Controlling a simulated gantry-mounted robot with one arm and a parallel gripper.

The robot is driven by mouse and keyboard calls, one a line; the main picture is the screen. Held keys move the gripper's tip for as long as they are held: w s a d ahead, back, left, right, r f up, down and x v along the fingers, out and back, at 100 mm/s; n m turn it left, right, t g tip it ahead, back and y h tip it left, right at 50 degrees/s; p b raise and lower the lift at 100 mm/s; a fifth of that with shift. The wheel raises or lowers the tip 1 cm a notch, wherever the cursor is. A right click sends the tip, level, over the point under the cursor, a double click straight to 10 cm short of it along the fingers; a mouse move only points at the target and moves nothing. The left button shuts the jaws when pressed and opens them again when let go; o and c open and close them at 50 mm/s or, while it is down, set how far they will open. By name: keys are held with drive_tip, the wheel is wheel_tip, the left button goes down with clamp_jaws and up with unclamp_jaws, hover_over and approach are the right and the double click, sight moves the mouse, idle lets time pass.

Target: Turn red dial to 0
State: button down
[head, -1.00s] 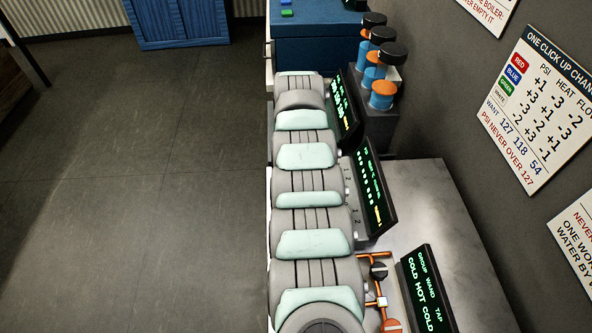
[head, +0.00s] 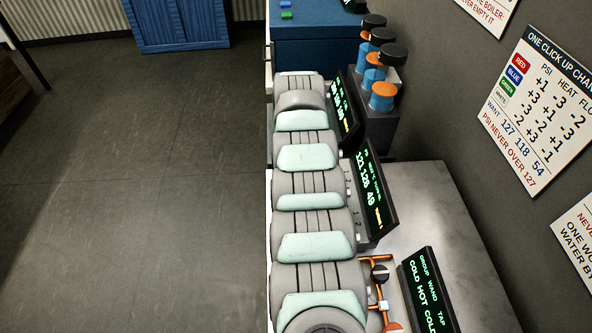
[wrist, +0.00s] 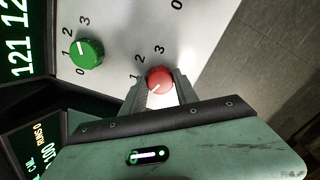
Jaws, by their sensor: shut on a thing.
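The red dial (wrist: 160,80) is near the middle of the wrist view, on a pale panel with the marks 1, 2 and 3 around it. Its 0 mark does not show and seems hidden by my gripper. A pale pointer line shows faintly on the dial, too small to read its setting surely. My gripper (wrist: 160,88) is shut on the red dial, one finger on each side. In the head view my arm hides the dial and the gripper.
A green dial (wrist: 86,53) stands on the panel left of the red one. A lit display (head: 369,190) shows numbers beginning 121. A chart (head: 538,110) hangs on the wall. Orange pipework with valves (head: 380,274) and another display (head: 427,290) stand close to my arm.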

drive_tip(key=c, duration=0.9)
unclamp_jaws()
drive_tip(key=shift+c, duration=0.2)
wheel_tip(320, 180, up, 11)
drive_tip(key=p, duration=0.1)
drive_tip(key=shift+f, duration=0.1)
